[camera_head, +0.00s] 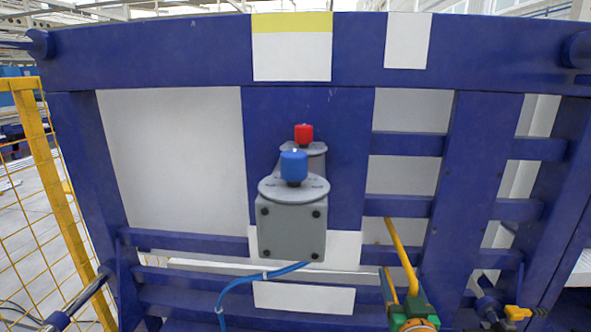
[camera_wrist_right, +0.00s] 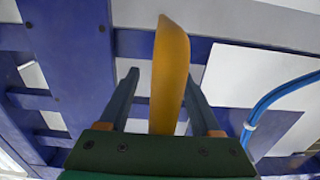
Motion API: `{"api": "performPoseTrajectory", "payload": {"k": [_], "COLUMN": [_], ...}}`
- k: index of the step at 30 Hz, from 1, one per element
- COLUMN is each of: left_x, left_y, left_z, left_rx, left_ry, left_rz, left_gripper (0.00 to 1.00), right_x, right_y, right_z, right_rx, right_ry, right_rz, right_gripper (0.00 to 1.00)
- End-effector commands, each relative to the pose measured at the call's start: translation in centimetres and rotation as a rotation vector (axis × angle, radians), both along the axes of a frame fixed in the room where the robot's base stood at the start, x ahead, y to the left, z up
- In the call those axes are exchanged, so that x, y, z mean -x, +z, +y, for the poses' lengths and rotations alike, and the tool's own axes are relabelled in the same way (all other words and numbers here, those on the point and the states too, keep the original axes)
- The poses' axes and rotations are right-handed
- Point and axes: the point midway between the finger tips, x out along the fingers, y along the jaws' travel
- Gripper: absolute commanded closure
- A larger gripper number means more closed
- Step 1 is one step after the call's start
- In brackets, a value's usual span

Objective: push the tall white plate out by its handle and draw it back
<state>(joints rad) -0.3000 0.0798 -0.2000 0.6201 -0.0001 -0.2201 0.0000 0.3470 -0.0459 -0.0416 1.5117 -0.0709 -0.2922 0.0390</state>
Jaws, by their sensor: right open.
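A yellow bar, which looks like the handle (camera_head: 401,252), slants up from my right gripper in front of the blue frame. In the right wrist view the handle (camera_wrist_right: 170,75) stands between the two fingers. My right gripper (camera_head: 399,279) is at the lower right of the head view; its fingers (camera_wrist_right: 161,75) are apart, and gaps show beside the bar. A tall white plate (camera_head: 408,175) shows behind the blue bars above it. I cannot tell where the handle joins the plate. My left gripper is not in view.
The blue frame (camera_head: 160,50) fills most of the view. A yellow mesh fence (camera_head: 62,195) is at left.

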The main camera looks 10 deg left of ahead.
Motion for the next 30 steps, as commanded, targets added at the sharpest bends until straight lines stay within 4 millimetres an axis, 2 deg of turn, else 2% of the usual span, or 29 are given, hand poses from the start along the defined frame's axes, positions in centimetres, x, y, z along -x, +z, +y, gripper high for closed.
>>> {"api": "performPoseTrajectory", "payload": {"k": [5,8,12,21,25,30], "left_x": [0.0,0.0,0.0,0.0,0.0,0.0], "left_y": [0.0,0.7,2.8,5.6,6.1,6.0], "left_z": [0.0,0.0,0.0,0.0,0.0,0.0], "left_rx": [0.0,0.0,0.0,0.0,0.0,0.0], "left_ry": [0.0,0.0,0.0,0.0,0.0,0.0], "left_rz": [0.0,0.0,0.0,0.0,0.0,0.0], "left_gripper": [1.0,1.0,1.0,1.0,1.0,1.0], "right_x": [0.0,0.4,2.4,6.6,7.8,8.0], "right_y": [0.1,0.4,0.7,0.5,0.4,0.1], "right_z": [0.0,0.0,-0.1,-0.2,-0.3,-0.3], "right_rx": [0.0,0.0,0.0,0.0,0.0,0.0], "right_ry": [0.0,0.0,0.0,0.0,0.0,0.0], "right_rz": [-0.003,-0.001,0.001,0.0,-0.002,-0.003], "right_gripper": [0.35,0.35,0.35,0.35,0.35,0.35]}}
